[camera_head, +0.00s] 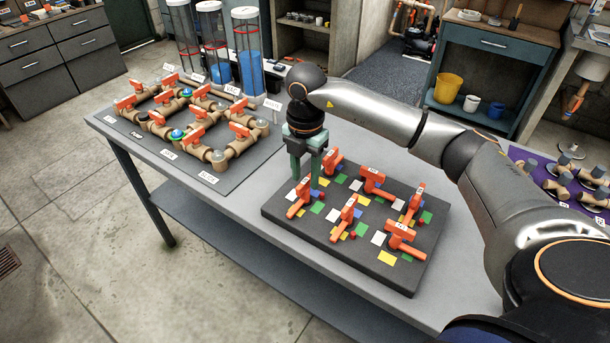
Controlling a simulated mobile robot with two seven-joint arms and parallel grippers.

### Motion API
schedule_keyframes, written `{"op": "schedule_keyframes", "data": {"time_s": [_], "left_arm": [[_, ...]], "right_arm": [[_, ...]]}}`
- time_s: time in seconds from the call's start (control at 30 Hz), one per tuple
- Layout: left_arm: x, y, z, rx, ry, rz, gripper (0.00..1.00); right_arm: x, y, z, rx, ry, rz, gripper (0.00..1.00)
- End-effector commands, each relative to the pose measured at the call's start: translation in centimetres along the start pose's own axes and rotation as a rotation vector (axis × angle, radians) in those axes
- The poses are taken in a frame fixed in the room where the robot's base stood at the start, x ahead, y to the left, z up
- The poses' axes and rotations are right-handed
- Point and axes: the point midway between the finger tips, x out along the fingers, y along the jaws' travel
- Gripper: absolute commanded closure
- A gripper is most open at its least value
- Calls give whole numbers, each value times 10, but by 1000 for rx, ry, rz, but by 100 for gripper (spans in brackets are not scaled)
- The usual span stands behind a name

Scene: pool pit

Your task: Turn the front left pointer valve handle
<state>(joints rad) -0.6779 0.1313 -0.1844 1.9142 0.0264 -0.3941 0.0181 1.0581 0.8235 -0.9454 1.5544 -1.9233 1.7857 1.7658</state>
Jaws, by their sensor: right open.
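A dark board (285,221) on the grey table carries several orange pointer valve handles among coloured squares. The front left handle (297,200) stands at the board's left corner, with its pointer slanting. My right gripper (306,180) is open and points down at this handle. Its greenish fingers are at or just above the handle's upper end; I cannot tell whether they touch it. Part of the handle's upper end is hidden by the fingers. My left gripper is not in view.
Handles stand close by: one behind (334,160), one to the right (346,214). A brown pipe rig (215,155) with orange levers lies on the table's left part. Clear cylinders (248,55) stand behind it. A purple mat (535,168) with fittings is at right.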

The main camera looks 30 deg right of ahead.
Motion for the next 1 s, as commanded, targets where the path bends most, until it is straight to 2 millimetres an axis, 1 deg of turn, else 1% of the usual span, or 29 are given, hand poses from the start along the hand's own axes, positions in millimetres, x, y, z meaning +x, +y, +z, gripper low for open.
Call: {"op": "schedule_keyframes", "data": {"time_s": [0.03, 0.13, 0.4, 0.47, 0.8, 1.0], "left_arm": [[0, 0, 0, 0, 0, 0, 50], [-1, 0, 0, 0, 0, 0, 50], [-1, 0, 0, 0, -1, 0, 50], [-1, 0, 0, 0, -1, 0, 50], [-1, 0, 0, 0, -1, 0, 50], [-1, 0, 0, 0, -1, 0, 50]], "right_arm": [[5, 0, 0, 0, 1, -2, 55], [9, 0, 0, -1, 1, -1, 55], [11, 0, 0, -2, 1, 0, 55], [11, 0, 0, -2, 1, 0, 61], [10, 0, 0, -2, 1, 0, 99], [10, 0, 0, -2, 1, 0, 100]]}}
